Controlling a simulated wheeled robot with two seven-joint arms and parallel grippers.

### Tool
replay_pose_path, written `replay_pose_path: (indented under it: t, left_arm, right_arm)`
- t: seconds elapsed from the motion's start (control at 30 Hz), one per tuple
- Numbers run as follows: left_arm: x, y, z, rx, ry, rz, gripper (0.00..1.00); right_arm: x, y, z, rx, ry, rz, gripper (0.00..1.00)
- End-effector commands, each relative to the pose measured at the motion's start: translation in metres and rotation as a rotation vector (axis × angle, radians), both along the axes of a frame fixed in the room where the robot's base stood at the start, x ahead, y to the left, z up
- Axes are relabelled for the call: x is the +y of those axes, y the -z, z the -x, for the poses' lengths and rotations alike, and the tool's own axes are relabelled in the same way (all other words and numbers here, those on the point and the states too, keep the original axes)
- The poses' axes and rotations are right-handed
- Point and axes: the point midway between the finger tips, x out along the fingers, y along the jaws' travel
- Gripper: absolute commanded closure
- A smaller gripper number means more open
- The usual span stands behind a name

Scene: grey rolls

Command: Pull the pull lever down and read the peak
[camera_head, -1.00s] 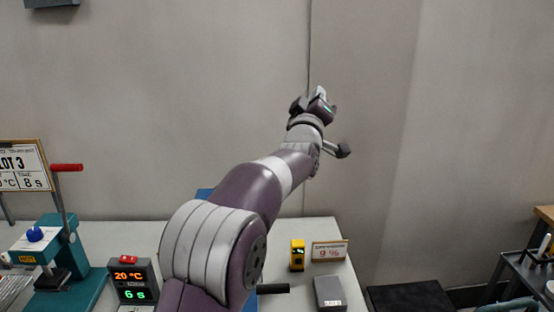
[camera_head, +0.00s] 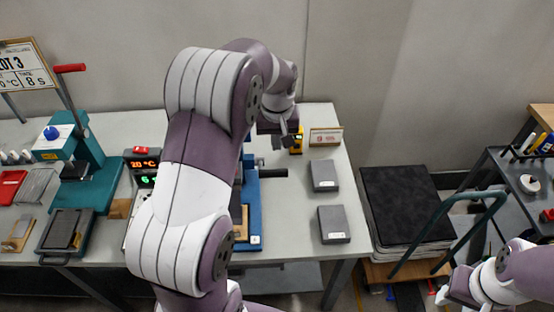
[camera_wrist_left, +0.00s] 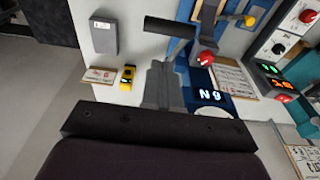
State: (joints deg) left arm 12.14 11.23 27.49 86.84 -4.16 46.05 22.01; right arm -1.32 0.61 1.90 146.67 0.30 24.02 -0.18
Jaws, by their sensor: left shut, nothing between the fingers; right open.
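The blue tester (camera_head: 254,208) stands on the table, largely hidden behind my left arm. Its black lever bar (camera_head: 273,173) sticks out to the right; it also shows in the left wrist view (camera_wrist_left: 170,25). The display (camera_wrist_left: 208,95) on the blue tester shows an N and a digit, upside down in the wrist view. My left gripper (camera_head: 281,138) is shut and empty, on the far side of the bar; its fingers (camera_wrist_left: 160,68) point toward the bar. I cannot tell whether they touch it. My right gripper (camera_head: 455,291) is open and empty at the lower right.
A yellow device (camera_head: 297,142) and a small sign (camera_head: 325,137) stand close to the left gripper. Grey blocks (camera_head: 333,224) lie on the right of the table. A teal press with a red handle (camera_head: 70,68) and a timer box (camera_head: 143,163) stand left. A cart (camera_head: 407,212) stands right.

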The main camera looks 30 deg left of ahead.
Motion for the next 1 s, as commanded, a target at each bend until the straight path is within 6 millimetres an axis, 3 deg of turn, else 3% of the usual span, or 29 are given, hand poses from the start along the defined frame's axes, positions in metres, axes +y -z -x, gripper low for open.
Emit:
replay_pose_path:
  t: [0.2, 0.4, 0.83, 1.0]
  left_arm:
    - [0.001, 0.039, 0.0, 0.005, 0.001, 0.0, 1.0]
    - [-0.003, 0.063, 0.005, 0.001, 0.0, 0.001, 1.0]
    - [-0.004, 0.07, 0.007, -0.001, 0.0, 0.0, 1.0]
    - [-0.007, 0.085, 0.012, 0.0, 0.0, 0.0, 1.0]
  right_arm:
    - [0.0, -0.017, 0.0, 0.001, 0.0, 0.0, 0.56]
    - [0.0, -0.023, 0.0, 0.0, 0.0, 0.0, 0.56]
    - [0.0, -0.023, 0.0, 0.001, 0.0, 0.0, 0.56]
    - [0.0, -0.009, 0.0, 0.001, 0.0, 0.0, 0.56]
